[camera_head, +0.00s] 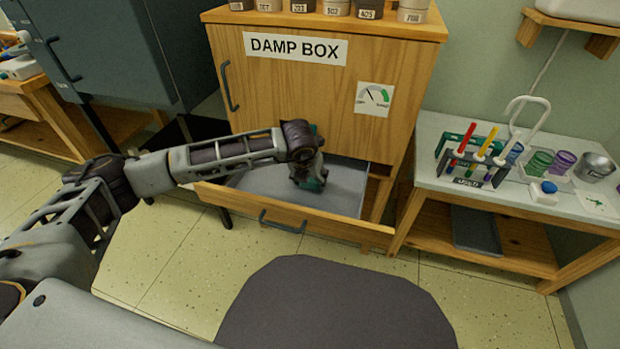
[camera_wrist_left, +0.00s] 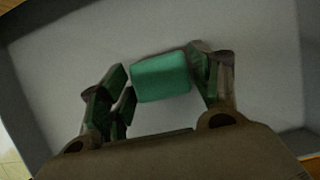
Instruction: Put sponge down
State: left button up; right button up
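A green block-shaped sponge (camera_wrist_left: 161,77) is between the fingertips of my left gripper in the left wrist view. The fingers close in on it from both sides, with at most a thin gap at its left edge. In the head view my left gripper (camera_head: 308,172) points down inside the open drawer (camera_head: 337,226) of the wooden damp box cabinet (camera_head: 315,92). The grey drawer floor (camera_wrist_left: 70,65) lies behind the sponge in the wrist view. Whether the sponge touches the floor cannot be told. My right gripper is not in view.
A side table (camera_head: 443,177) at the right holds a rack of coloured tubes (camera_head: 474,164), a metal cup (camera_head: 596,167) and a blue-topped item (camera_head: 545,191). A dark cabinet (camera_head: 115,50) stands at the left. The drawer floor around the gripper looks bare.

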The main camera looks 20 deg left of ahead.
pick_arm(q)
jog(key=shift+o, duration=0.3)
jog(key=shift+r, duration=0.2)
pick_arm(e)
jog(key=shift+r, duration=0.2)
pick_arm(q)
jog(key=p+v, duration=0.3)
jog(key=v, duration=0.4)
notch_tip(320, 180, up, 5)
jog(key=p, duration=0.1)
send_over(307, 192)
jog(key=s, duration=0.2)
jog(key=shift+w+f, duration=0.1)
jog(key=shift+f, duration=0.1)
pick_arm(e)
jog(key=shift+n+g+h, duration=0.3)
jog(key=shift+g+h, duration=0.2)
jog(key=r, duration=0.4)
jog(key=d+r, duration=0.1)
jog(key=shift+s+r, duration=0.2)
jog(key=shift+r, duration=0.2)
